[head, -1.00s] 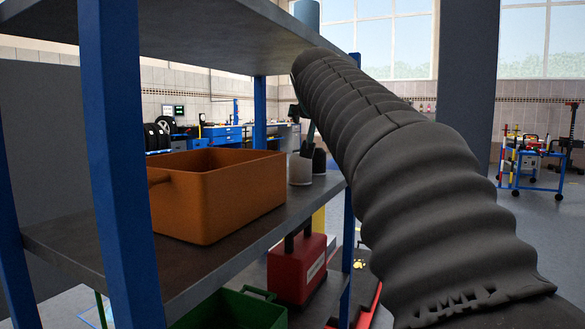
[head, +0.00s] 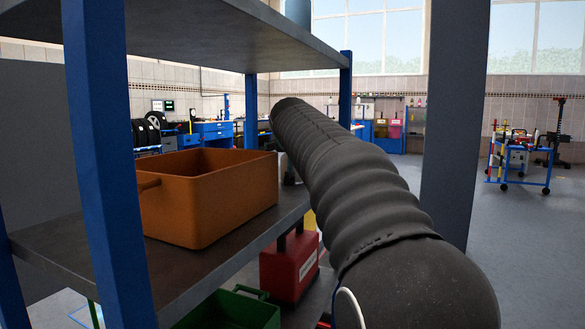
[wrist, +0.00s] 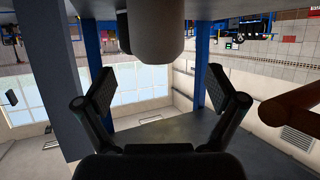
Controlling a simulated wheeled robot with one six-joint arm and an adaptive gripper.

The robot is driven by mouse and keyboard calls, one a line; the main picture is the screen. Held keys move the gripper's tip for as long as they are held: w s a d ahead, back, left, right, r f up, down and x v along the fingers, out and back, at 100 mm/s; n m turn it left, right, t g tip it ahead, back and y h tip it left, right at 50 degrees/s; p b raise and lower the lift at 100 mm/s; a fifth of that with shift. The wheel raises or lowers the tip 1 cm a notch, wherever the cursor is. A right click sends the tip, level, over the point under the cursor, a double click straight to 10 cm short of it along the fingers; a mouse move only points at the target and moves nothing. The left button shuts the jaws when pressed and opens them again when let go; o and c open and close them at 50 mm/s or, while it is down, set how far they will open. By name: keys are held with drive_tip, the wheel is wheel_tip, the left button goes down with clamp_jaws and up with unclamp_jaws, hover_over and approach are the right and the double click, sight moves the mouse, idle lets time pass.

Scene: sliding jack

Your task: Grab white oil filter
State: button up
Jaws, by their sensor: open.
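In the wrist view, which is upside down, a pale grey-white cylinder (wrist: 155,30), seemingly the white oil filter, shows at top centre. A second rounded form overlaps it, and I cannot tell clearly where each ends. My gripper (wrist: 160,82) is open and empty, its two fingers spread wide. The cylinder lies ahead, between the finger directions and apart from both pads. In the head view my dark ribbed arm hides the gripper and nearly all of the filter's spot on the middle shelf (head: 180,272).
An orange bin (head: 208,200) stands on the middle shelf, left of my arm; its brown edge (wrist: 292,108) shows at right in the wrist view. Blue posts (head: 105,150) and the upper shelf (head: 215,35) frame the space. A red case (head: 290,265) and green crate (head: 232,308) sit below.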

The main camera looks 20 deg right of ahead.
drive_tip(key=shift+x, duration=2.6)
drive_tip(key=shift+s+d+f, duration=0.1)
drive_tip(key=shift+d+f, duration=0.05)
drive_tip(key=shift+f, duration=0.05)
drive_tip(key=c, duration=1.4)
drive_tip(key=shift+r, duration=0.1)
drive_tip(key=shift+c, duration=0.6)
drive_tip(key=shift+p, duration=0.3)
